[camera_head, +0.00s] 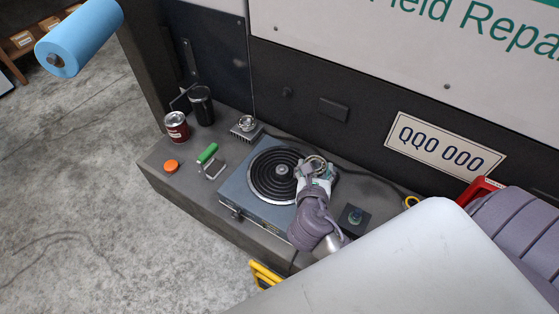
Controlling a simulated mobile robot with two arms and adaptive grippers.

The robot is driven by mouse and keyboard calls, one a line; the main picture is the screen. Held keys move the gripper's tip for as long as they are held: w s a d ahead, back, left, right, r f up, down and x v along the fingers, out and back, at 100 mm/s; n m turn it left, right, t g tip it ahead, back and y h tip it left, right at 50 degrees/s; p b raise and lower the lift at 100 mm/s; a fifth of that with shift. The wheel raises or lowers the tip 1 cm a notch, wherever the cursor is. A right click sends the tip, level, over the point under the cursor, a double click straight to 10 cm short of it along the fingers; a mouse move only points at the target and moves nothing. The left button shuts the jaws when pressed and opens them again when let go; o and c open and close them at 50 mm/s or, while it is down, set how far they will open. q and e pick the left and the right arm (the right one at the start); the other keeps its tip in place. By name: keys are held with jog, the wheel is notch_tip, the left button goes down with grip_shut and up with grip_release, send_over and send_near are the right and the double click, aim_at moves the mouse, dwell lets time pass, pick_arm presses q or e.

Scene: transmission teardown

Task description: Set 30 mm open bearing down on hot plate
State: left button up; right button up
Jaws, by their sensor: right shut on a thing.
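The hot plate (255,203) is a blue-grey box with a dark round coil on top, on the tailgate-like ledge in the middle of the view. My right gripper (315,172) is at the right edge of the coil, seen from above. It is shut on a small metal ring, the open bearing (316,163). Whether the bearing touches the plate cannot be told. My left gripper is not in view.
On the ledge (150,165) left of the hot plate are a red can (177,127), a dark cup (201,106), an orange cap (171,166), a green-handled tool (207,154) and a small finned metal part (246,128). A dark square pad (353,220) lies to the right.

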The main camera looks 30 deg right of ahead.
jog(key=b, duration=0.1)
send_over(281, 174)
notch_tip(281, 174, down, 7)
jog(key=shift+f+b, duration=0.35)
jog(key=shift+f, duration=1.7)
jog(key=o, duration=1.3)
jog(key=shift+f, duration=0.15)
jog(key=shift+s, duration=0.1)
jog(key=shift+r, duration=0.2)
jog(key=v, duration=1.2)
jog(key=shift+a, duration=0.1)
